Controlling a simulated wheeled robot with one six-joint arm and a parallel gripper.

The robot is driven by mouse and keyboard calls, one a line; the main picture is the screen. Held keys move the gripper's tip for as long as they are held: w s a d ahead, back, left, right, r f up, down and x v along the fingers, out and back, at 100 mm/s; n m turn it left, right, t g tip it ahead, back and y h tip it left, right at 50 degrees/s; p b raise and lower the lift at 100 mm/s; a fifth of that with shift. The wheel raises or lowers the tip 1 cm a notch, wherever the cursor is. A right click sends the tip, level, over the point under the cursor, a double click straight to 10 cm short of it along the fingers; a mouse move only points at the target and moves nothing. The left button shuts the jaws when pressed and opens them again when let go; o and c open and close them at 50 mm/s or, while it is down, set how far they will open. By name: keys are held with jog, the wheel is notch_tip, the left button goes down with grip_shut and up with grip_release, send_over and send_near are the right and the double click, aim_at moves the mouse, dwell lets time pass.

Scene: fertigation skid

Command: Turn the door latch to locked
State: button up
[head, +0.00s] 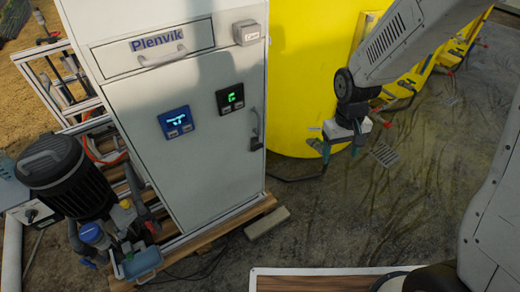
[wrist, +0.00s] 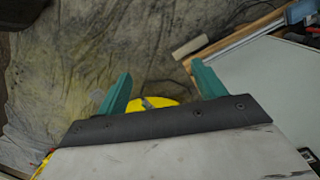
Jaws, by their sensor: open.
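The white cabinet door (head: 200,160) faces me in the head view. On its right edge is a grey handle (head: 264,106) with a small dark latch (head: 255,144) below it. The latch is too small to tell its position. My gripper (head: 342,150) hangs to the right of the door, apart from the latch, in front of the yellow tank. Its two teal fingers are spread with nothing between them. In the wrist view my gripper (wrist: 162,74) shows the same open fingers. The latch is not identifiable in that view.
The cabinet stands on a wooden pallet (head: 225,222) with a grey block (head: 267,222) on the floor beside it. A yellow tank (head: 305,70) stands behind my gripper. A black pump (head: 68,172) is at the left. The floor (head: 350,215) right of the cabinet is mostly clear.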

jog(key=w+a+f+n+t, duration=0.1)
jog(key=w+a+f, duration=0.15)
jog(key=f, duration=0.35)
jog(key=w+a+f+t+y, duration=0.1)
jog(key=w+f, duration=0.2)
jog(key=f, duration=0.3)
jog(key=w+a+f+n+t, duration=0.1)
jog(key=w+a+f, duration=0.15)
jog(key=f, duration=0.35)
jog(key=n+t+y, duration=0.2)
jog(key=t+y, duration=0.8)
jog(key=t, duration=0.3)
send_near(259, 148)
jog(key=x, duration=0.9)
jog(key=shift+w+a, duration=0.1)
jog(key=c, duration=1)
